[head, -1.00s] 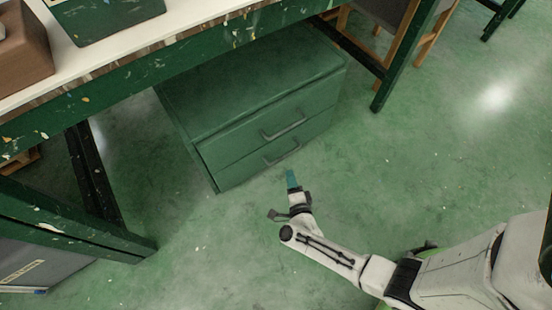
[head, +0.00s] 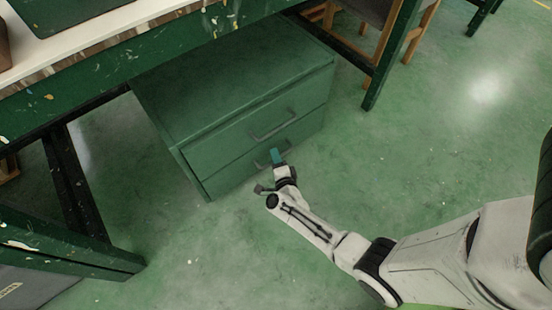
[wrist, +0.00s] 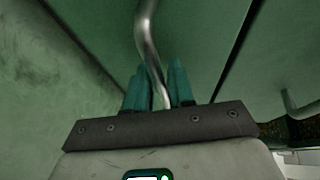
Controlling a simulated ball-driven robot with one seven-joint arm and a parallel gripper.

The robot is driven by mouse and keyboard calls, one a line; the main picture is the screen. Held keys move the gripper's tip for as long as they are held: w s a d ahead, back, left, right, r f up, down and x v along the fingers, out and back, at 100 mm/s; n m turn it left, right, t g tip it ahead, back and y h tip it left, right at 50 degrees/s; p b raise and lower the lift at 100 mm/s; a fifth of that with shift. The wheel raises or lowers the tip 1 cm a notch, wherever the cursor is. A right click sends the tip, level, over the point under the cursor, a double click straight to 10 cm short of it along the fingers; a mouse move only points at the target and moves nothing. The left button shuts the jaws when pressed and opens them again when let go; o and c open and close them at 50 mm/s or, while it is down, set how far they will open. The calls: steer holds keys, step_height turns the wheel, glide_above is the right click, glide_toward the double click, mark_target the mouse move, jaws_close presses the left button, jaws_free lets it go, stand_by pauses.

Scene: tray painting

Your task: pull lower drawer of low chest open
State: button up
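The low chest (head: 230,85) is green and stands under the table, with two drawers facing me. The lower drawer (head: 235,175) looks flush with the upper drawer (head: 225,138), so it appears closed. My gripper (head: 276,153) is at the lower drawer's grey handle (head: 262,163), partly covering it. In the wrist view, the handle bar (wrist: 147,35) passes between the teal fingers of my gripper (wrist: 159,85). The fingers are close together around the bar and look shut on it; their exact contact is hard to see. Another handle (wrist: 297,110) shows at the right, on the upper drawer.
A wooden chair (head: 420,35) is behind that. The floor before the chest is clear.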

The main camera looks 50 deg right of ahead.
jaws_close()
stand_by(0.4)
